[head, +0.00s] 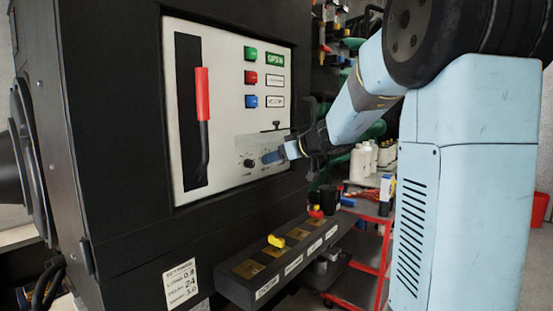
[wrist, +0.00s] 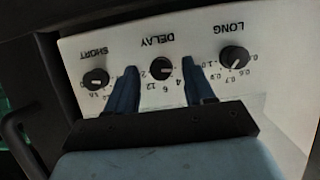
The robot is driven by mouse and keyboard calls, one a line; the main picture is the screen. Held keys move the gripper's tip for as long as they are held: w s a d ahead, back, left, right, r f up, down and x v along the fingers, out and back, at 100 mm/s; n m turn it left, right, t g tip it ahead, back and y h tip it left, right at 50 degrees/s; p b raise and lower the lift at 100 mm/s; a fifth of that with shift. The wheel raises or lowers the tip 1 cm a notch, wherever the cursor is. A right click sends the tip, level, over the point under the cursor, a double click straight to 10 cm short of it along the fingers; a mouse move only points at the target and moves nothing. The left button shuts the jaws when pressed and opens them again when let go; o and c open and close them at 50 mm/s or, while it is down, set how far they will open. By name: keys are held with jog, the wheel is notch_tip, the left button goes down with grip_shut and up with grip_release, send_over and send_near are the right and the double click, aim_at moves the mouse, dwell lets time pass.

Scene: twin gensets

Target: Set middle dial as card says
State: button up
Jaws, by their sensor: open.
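The middle dial (wrist: 161,67) is a black knob under the upside-down word DELAY in the wrist view. A mark on it seems to point right; numbers like 4, 6 and 12 sit below it. My gripper (wrist: 160,68) is open, its blue fingers on either side of this dial; I cannot tell whether they touch it. In the head view my gripper (head: 272,157) hides the middle dial. The white card (head: 188,282) is low on the black cabinet. It carries several lines with numbers, one perhaps 2.4, too small to read surely.
The SHORT dial (wrist: 96,78) and LONG dial (wrist: 234,57) flank the fingers closely. A red-handled lever (head: 202,100) and coloured buttons (head: 250,78) are on the panel. A black ledge (head: 235,290) with a yellow switch (head: 276,241) juts out below. A red cart (head: 385,235) stands right.

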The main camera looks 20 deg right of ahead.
jog(key=shift+w+a+f, duration=0.1)
jog(key=shift+w+a, duration=0.05)
jog(key=shift+w, duration=0.1)
